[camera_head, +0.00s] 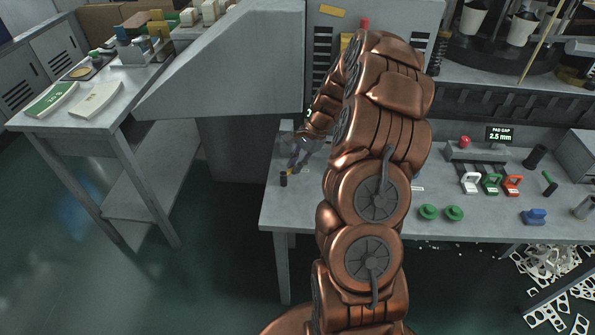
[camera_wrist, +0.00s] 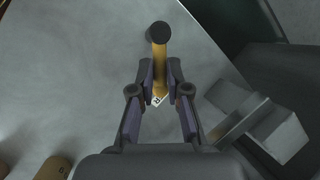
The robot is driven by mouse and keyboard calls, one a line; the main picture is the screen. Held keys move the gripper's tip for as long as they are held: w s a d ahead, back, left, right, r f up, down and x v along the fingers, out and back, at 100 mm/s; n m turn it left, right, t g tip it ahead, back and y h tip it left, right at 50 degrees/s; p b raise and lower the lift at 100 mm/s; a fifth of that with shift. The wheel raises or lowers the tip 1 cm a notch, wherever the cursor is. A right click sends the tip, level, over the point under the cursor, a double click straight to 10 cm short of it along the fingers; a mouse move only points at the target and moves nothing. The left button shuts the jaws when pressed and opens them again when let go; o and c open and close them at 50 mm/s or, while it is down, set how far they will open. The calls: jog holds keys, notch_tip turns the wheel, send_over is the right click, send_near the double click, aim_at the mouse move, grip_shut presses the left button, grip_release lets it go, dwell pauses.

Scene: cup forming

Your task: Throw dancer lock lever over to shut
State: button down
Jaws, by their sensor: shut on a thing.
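The dancer lock lever is a yellow bar (camera_wrist: 159,55) with a round dark knob (camera_wrist: 159,32) at its far end in the wrist view. My gripper (camera_wrist: 160,85) has its two fingers closed on either side of the yellow bar, with the knob sticking out beyond the fingertips. A small white marked plate (camera_wrist: 158,99) shows between the fingers. In the head view my gripper (camera_head: 294,163) is low over the left end of the bench. The dark knob (camera_head: 283,179) shows just below it. The lever's pivot is hidden.
The grey bench (camera_head: 310,213) is mostly bare around the lever. A grey machine housing (camera_head: 245,60) stands behind. A grey block (camera_wrist: 275,128) is right of my fingers.

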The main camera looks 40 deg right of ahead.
jog(key=n, duration=0.1)
jog(key=w+n+g+b, duration=0.1)
jog(key=n, duration=0.1)
jog(key=w+n+b, duration=0.1)
jog(key=shift+a+f+n+g, duration=0.2)
jog(key=shift+n+g, duration=0.1)
jog(key=shift+g, duration=0.1)
jog(key=shift+w+a+r+n+g+b, duration=0.15)
jog(key=shift+w+n+g+b, duration=0.2)
jog(key=shift+n, duration=0.45)
jog(key=shift+w+a+n+g+b, duration=0.1)
jog(key=shift+n+g+b, duration=0.3)
jog(key=shift+n, duration=0.4)
jog(key=shift+w+a+r+n+g+b, duration=0.2)
jog(key=shift+n+b, duration=0.25)
jog(key=shift+n, duration=0.35)
jog(key=shift+f, duration=0.1)
jog(key=c, duration=1.2)
grip_release()
jog(key=shift+o, duration=0.2)
notch_tip(320, 180, up, 10)
